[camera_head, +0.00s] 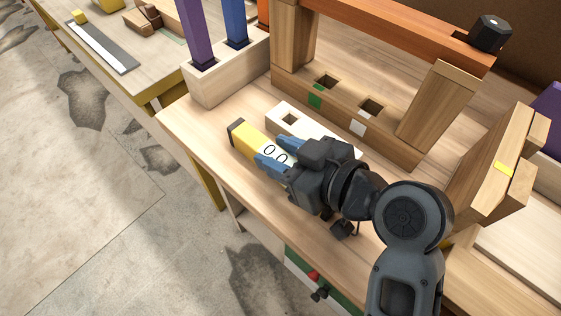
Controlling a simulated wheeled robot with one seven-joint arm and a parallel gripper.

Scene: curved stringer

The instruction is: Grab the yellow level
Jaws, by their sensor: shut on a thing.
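The yellow level (243,138) lies on the wooden workbench, near its front edge. It has a dark end cap and a pale section with two round black outlines. My gripper (268,163) comes from the lower right, with its blue fingers at the level's pale middle. It is shut on the level. The level's far right end is hidden behind my gripper. I cannot tell whether the level touches the bench or is slightly above it.
A pale block with a square hole (287,119) lies just behind the level. A wooden block with square holes (340,97) stands farther back, under an orange-brown beam (400,27). Purple (194,32) and blue (233,22) posts stand at the back left. The bench's front left is clear.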

